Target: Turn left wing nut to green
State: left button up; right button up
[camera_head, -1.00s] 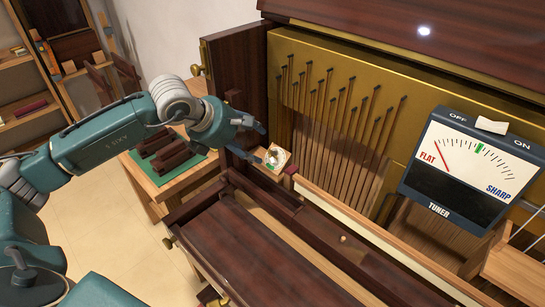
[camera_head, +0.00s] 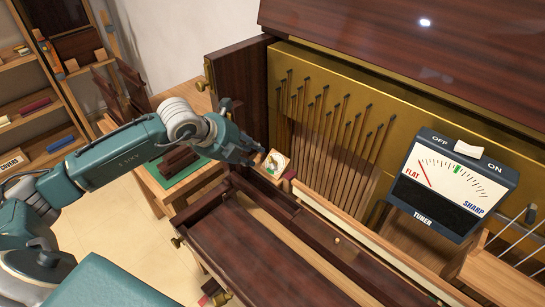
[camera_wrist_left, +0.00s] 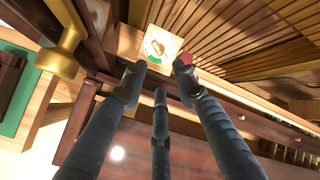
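The wing nut (camera_wrist_left: 160,48) is a small brass piece on a white dial (camera_wrist_left: 172,40) with a green patch, set on a light wood block. In the head view the dial (camera_head: 277,161) sits at the left end of the piano's inner ledge. My left gripper (camera_head: 248,130) is up and left of it, fingers spread and empty. In the left wrist view its fingers (camera_wrist_left: 158,72) are open, with tips just short of the dial; contact with the nut does not show. The tuner (camera_head: 450,185) has its red needle toward FLAT, away from the green mark. My right gripper is not in view.
A brass knob (camera_wrist_left: 62,55) is left of my fingers in the wrist view. A red piece (camera_wrist_left: 185,57) is right of the dial. Rows of strings and pins (camera_head: 325,130) stand behind. A green-topped table (camera_head: 175,180) is left of the piano.

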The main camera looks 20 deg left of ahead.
aim_at(270, 161)
pick_arm(q)
jog(key=b+x, duration=0.2)
jog(key=x, duration=0.4)
jog(key=shift+n, duration=0.3)
jog(key=shift+w+f+b, duration=0.15)
jog(key=shift+f+b, duration=0.15)
jog(key=shift+b, duration=0.1)
dwell(0.4)
jog(key=shift+b+x, duration=2.35)
jog(key=shift+x, duration=0.85)
jog(key=shift+s+r+p, duration=0.3)
jog(key=shift+s+r, duration=0.1)
jog(key=shift+r, duration=0.1)
